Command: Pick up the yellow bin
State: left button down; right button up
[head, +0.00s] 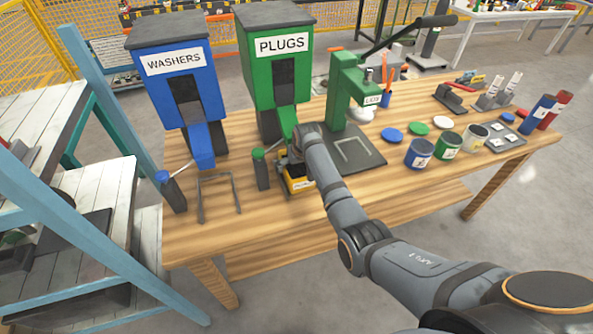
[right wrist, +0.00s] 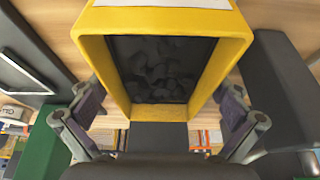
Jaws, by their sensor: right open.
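The yellow bin (head: 299,185) stands on the wooden table under the green PLUGS dispenser (head: 281,45), partly hidden by my right arm. In the right wrist view the yellow bin (right wrist: 165,22) fills the middle, with small dark pieces inside. My right gripper (head: 294,160) is at the bin. In the right wrist view its open fingers (right wrist: 160,105) stand on either side of the bin's yellow walls. I cannot tell whether they touch the walls. My left gripper is not in view.
A blue WASHERS dispenser (head: 178,77) stands to the left and a green lever press (head: 347,95) to the right. A metal bracket (head: 219,195) is near the front left. Several round tins and lids are at the right. The table's front middle is clear.

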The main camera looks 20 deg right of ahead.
aim_at(297, 176)
jog(key=shift+f, duration=0.2)
jog(key=shift+c, duration=1.3)
jog(key=shift+r, duration=0.1)
jog(key=c, duration=1.1)
jog(key=shift+w+r, duration=0.1)
jog(key=shift+r, duration=0.45)
jog(key=shift+c, duration=0.2)
jog(key=shift+b+v, duration=0.35)
jog(key=shift+v, duration=0.8)
jog(key=s, duration=1.1)
jog(key=s+b, duration=0.1)
jog(key=s, duration=0.5)
jog(key=shift+s+d+r, duration=0.1)
jog(key=shift+d+r, duration=0.05)
jog(key=shift+d, duration=0.15)
